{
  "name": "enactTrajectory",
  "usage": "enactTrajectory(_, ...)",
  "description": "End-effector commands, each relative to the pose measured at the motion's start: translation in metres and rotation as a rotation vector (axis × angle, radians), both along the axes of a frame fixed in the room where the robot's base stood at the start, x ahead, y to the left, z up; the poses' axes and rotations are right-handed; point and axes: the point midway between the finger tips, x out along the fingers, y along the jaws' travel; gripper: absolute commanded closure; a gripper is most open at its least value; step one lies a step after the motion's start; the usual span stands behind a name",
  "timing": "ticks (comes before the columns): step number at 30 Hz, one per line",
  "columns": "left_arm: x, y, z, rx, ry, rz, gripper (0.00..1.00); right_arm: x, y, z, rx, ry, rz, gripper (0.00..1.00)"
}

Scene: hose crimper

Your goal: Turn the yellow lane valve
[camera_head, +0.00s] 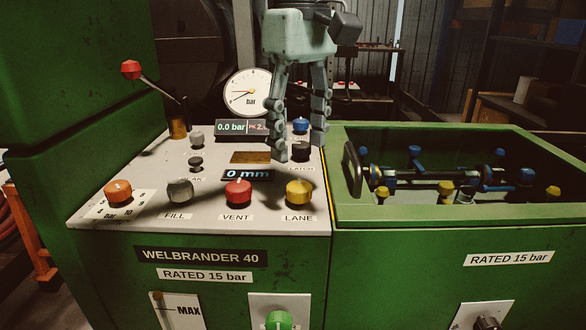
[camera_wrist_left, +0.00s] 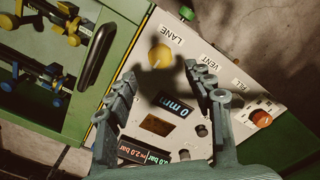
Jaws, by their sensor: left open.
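The yellow lane valve (camera_head: 299,191) is a round knob at the front right of the control panel, above the LANE label. It also shows in the left wrist view (camera_wrist_left: 160,55), just beyond and between my fingertips. My left gripper (camera_head: 299,146) hangs over the panel with its fingers pointing down. It is open and empty, above and behind the yellow knob and apart from it. In the left wrist view both fingers (camera_wrist_left: 160,72) are spread wide. My right gripper is in neither view.
A red VENT knob (camera_head: 238,191), a grey FILL knob (camera_head: 180,191) and an orange knob (camera_head: 118,190) stand in the same row. A blue knob (camera_head: 300,125) is behind. A red-tipped lever (camera_head: 131,70) rises at left. A green trough (camera_head: 440,215) with a black handle (camera_head: 352,168) adjoins at right.

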Motion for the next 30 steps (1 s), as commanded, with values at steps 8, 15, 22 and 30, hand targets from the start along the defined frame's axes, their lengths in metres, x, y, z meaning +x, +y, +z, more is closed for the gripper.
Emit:
enactTrajectory(8,0.000,0.001,-0.045,0.002,0.001,0.000,0.47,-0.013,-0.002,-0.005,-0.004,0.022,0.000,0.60)
enactTrajectory(15,0.000,0.000,-0.065,0.000,0.000,0.000,0.47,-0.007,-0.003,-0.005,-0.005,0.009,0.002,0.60)
enactTrajectory(22,0.000,0.000,-0.066,0.000,0.000,0.000,0.47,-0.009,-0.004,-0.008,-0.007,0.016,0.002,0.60)
enactTrajectory(30,0.000,0.000,-0.066,0.000,0.000,0.000,0.77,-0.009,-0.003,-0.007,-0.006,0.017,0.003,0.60)
